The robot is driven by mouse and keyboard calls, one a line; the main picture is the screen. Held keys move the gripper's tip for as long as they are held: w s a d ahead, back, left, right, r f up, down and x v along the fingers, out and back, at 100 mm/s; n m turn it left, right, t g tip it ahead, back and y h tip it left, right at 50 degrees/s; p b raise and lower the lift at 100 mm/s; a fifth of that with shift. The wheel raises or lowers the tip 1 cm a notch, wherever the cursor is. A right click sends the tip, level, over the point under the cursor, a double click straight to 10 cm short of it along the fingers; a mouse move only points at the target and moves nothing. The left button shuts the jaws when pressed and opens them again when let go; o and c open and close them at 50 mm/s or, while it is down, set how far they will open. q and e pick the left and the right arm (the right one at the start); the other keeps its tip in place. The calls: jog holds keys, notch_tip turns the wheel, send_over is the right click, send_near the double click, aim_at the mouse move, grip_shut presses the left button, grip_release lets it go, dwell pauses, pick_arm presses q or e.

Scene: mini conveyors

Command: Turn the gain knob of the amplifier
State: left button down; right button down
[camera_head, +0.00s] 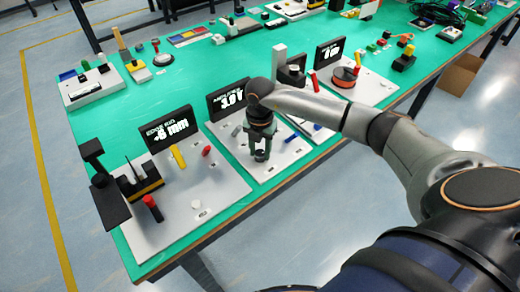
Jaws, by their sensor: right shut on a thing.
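The amplifier panel (272,165) is a pale board near the table's front edge, with a black display (228,101) with white digits at its back. My right arm reaches in from the right, and my right gripper (261,154) points down at this panel. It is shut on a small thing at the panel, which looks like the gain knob. The fingers mostly hide that knob, so its turn angle cannot be read. My left gripper is not in view.
On the left is another panel (185,228) with a red-handled part (153,208), a yellow handle (178,156) and a tall black stand (110,205). On the right is a panel with a red-rimmed disc (345,77). Small devices fill the back of the green table (115,125).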

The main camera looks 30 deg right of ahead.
aim_at(260, 154)
jog(key=shift+c, duration=2.2)
grip_release()
notch_tip(260, 154, up, 13)
jog(key=shift+f+b, duration=0.2)
jog(key=shift+b, duration=0.2)
